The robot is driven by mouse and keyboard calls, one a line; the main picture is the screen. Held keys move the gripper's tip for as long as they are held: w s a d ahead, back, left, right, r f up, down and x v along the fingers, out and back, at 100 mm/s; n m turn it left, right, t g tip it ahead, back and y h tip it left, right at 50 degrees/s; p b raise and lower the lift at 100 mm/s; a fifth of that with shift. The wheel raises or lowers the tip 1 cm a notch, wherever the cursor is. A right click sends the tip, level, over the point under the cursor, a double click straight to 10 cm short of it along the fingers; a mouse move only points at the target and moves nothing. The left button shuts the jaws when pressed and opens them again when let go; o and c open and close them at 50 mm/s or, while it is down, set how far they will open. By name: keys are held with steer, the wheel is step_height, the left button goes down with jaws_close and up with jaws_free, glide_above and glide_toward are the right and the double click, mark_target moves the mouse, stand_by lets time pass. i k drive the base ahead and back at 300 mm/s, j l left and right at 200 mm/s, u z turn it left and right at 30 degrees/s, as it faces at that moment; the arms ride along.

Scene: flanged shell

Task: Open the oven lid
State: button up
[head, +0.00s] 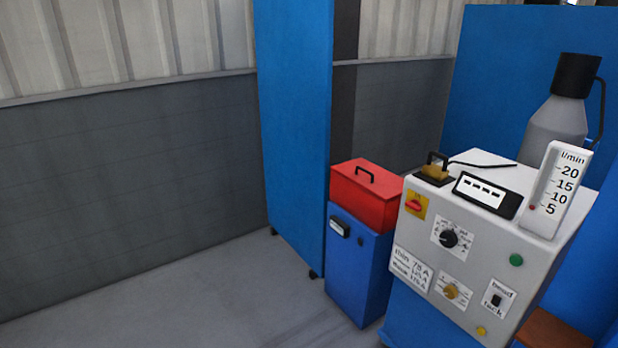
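The oven appears to be the blue cabinet (352,278) with a red lid (362,205) on top. The lid is closed and carries a black handle (366,173) on its upper face. The blue front has a small display and a dark knob near the top. My gripper is not in the head view, so its place relative to the lid cannot be seen.
A grey welding machine (445,265) with dials, switches and a flow gauge (556,190) stands close on the right. A grey gas bottle (556,130) is behind it. A tall blue panel (295,120) stands behind the oven. The floor (200,295) at left is clear.

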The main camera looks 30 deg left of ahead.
mark_target(386, 187)
steer(key=u, duration=0.95)
steer(key=i+j, duration=0.1)
steer(key=i, duration=0.45)
steer(key=i+j+z, duration=0.1)
steer(key=i, duration=0.45)
steer(key=i+j, duration=0.2)
steer(key=i, duration=0.35)
steer(key=i+j, duration=0.15)
steer(key=i, duration=0.35)
steer(key=i+j+z, duration=0.1)
steer(key=i, duration=0.45)
